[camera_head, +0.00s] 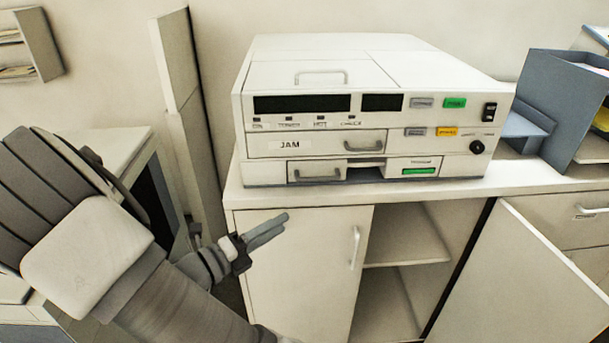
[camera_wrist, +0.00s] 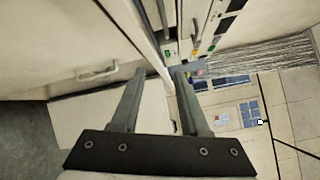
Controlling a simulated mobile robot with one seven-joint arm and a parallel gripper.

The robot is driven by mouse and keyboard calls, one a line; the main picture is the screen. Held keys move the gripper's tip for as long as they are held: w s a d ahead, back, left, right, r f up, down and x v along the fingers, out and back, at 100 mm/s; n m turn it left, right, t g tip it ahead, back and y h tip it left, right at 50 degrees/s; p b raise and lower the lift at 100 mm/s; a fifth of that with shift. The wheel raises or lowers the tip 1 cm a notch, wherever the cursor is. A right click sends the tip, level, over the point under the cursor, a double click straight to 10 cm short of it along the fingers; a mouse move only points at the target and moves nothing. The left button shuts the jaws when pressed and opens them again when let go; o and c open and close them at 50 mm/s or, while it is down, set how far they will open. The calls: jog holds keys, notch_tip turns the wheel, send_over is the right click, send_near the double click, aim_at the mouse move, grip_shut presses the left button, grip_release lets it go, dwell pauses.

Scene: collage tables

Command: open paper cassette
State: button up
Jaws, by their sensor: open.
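A white copier (camera_head: 370,70) stands on a cabinet in the head view. Its low paper cassette (camera_head: 317,170) has a grey handle and sits at the bottom front, left of a dark recess; it looks shut. A wider drawer marked JAM (camera_head: 315,144) with its own handle lies just above. My gripper (camera_head: 285,222) is below and left of the cassette, in front of the cabinet door, holding nothing. In the wrist view my gripper (camera_wrist: 160,72) shows two fingers apart, with part of the copier front (camera_wrist: 200,30) beyond the tips. The cassette handle is not clear there.
The cabinet's left door (camera_head: 300,260) is shut, with a vertical handle. An open compartment (camera_head: 405,235) with a shelf is beside it, and another door (camera_head: 520,270) stands slanted at the right. A grey-blue file holder (camera_head: 560,100) stands right of the copier. A tall panel (camera_head: 185,100) rises at left.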

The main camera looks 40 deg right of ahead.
aim_at(315, 180)
jog(key=w+d+n+t, duration=0.1)
jog(key=w+d, duration=0.1)
jog(key=d, duration=0.3)
jog(key=w+d+r+n+b, duration=0.1)
jog(key=w+d, duration=0.1)
jog(key=d, duration=0.3)
jog(key=w+d+r+n+t+h, duration=0.1)
jog(key=w+d, duration=0.1)
jog(key=d, duration=0.3)
jog(key=shift+w+d+n+t, duration=0.1)
jog(key=shift+d+n+t, duration=0.2)
jog(key=shift+d+n, duration=0.1)
grip_shut()
dwell(0.9)
